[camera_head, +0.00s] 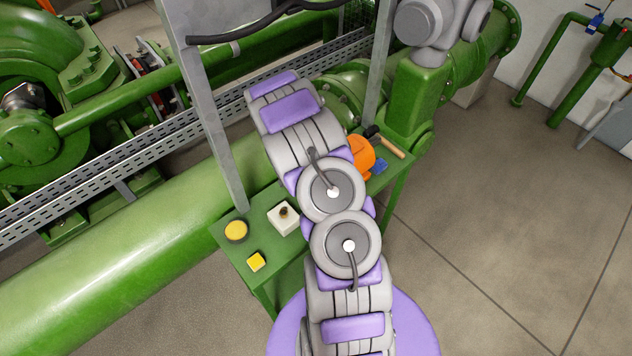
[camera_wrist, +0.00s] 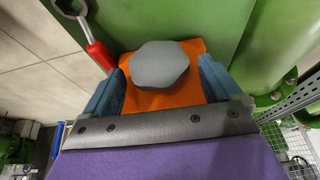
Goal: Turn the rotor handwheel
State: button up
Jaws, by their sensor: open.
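In the wrist view my gripper (camera_wrist: 161,68) is open. Its two blue fingers stand on either side of a grey eight-sided piece (camera_wrist: 160,64) that lies over an orange part (camera_wrist: 150,101). I cannot tell whether the fingers touch either one. In the head view an orange part (camera_head: 361,154) shows at the far end of a green bench (camera_head: 262,268), partly behind my arm. My gripper is mostly hidden there by the arm. No part is clearly recognisable as the rotor handwheel; the orange part with the grey piece may be it.
A round yellow part (camera_head: 235,230), a yellow block (camera_head: 256,261) and a white box with a dark knob (camera_head: 284,217) sit on the near bench end. A wooden-handled tool (camera_head: 391,147) lies beyond the orange part. A red-handled tool (camera_wrist: 100,53) shows at upper left. Floor at right is clear.

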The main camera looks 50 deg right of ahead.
jog(key=shift+s+d+f, duration=0.1)
jog(key=shift+d+f, duration=0.2)
jog(key=shift+f, duration=0.15)
jog(key=shift+a+f, duration=0.2)
jog(key=shift+f, duration=0.05)
jog(key=shift+a+f, duration=0.25)
jog(key=shift+a, duration=0.15)
jog(key=shift+w+a, duration=0.2)
jog(key=shift+a, duration=0.3)
jog(key=shift+d+f, duration=0.1)
jog(key=shift+d, duration=0.5)
jog(key=shift+c, duration=0.5)
jog(key=shift+d+f, duration=0.1)
jog(key=shift+d, duration=0.3)
jog(key=c, duration=0.3)
jog(key=shift+a, duration=0.55)
jog(key=c, duration=0.6)
